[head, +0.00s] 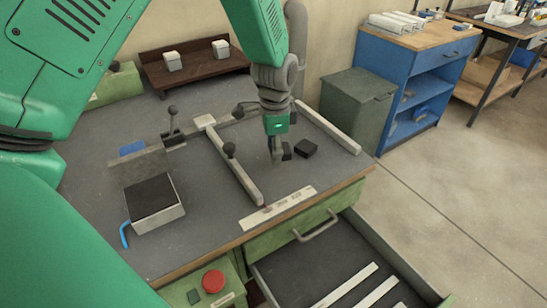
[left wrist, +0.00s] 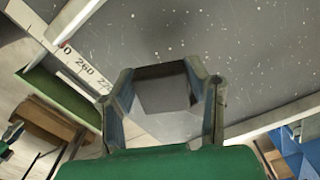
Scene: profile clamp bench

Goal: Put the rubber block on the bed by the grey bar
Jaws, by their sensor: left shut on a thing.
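My left gripper (head: 286,152) is low over the grey bench top, between two pale grey bars. It is shut on the dark rubber block (head: 306,148), which shows at its fingertips. In the left wrist view the block (left wrist: 165,92) sits between the two fingers. I cannot tell whether the block touches the bed (head: 200,160), the dark grey surface below. One grey bar (head: 240,170) with a black knob lies left of the gripper. The other grey bar (head: 328,128) lies to its right. My right gripper is not in view.
A white scale strip (head: 278,207) lies near the front edge. A black-topped metal block (head: 153,197) and a blue hook (head: 124,234) are at left. A red button (head: 213,281) and an open drawer (head: 350,270) are in front. A shelf (head: 195,69) with two white blocks stands behind.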

